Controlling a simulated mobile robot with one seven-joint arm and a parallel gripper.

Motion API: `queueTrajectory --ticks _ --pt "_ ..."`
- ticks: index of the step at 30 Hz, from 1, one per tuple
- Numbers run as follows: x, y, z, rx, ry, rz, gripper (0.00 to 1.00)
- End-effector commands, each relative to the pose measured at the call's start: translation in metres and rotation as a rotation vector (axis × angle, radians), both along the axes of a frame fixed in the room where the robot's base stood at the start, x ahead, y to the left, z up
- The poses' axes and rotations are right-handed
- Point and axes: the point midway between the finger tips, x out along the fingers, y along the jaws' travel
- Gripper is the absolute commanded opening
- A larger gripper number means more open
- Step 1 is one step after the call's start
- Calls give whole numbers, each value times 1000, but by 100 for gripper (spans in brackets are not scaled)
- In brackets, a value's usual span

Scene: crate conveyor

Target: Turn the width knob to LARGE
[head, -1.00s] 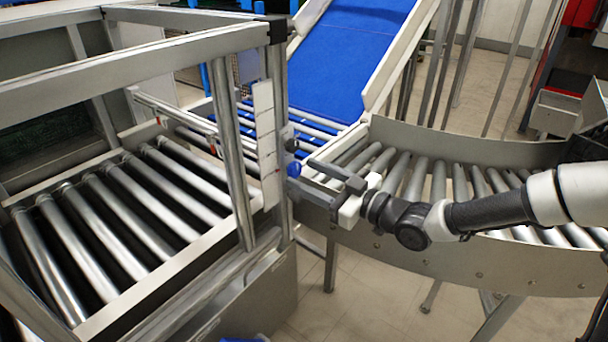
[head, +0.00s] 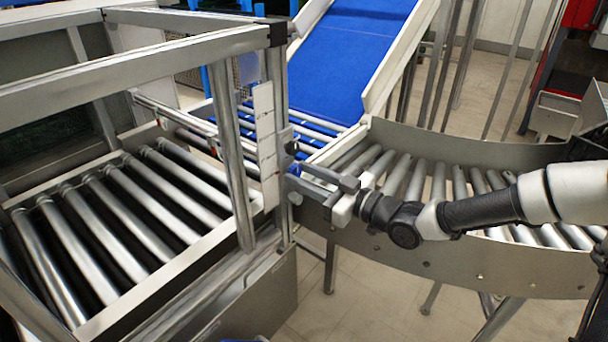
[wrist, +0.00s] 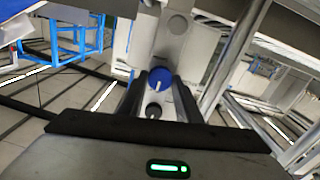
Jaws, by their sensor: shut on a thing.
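A round blue knob (wrist: 159,79) with a white pointer mark sits on a pale panel (wrist: 186,48). In the head view the blue knob (head: 294,169) is mostly hidden by my fingers on the side of the machine's post. My gripper (head: 304,176) reaches in from the right and is shut on the blue knob. In the wrist view its two dark fingers (wrist: 159,88) stand on either side of the knob. No width or LARGE label can be read, so I cannot tell which setting the mark points to.
A curved roller conveyor (head: 470,262) lies under my arm. A metal frame post (head: 236,165) stands left of the panel. A blue belt (head: 350,45) slopes behind.

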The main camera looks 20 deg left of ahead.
Motion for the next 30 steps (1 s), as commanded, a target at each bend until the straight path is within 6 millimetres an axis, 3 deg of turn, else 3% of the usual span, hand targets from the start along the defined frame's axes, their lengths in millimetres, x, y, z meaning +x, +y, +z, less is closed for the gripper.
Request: queueTrajectory --ticks 8,30 --pt "0 0 4 58 140 1 8" --pt "1 0 2 323 780 0 8"
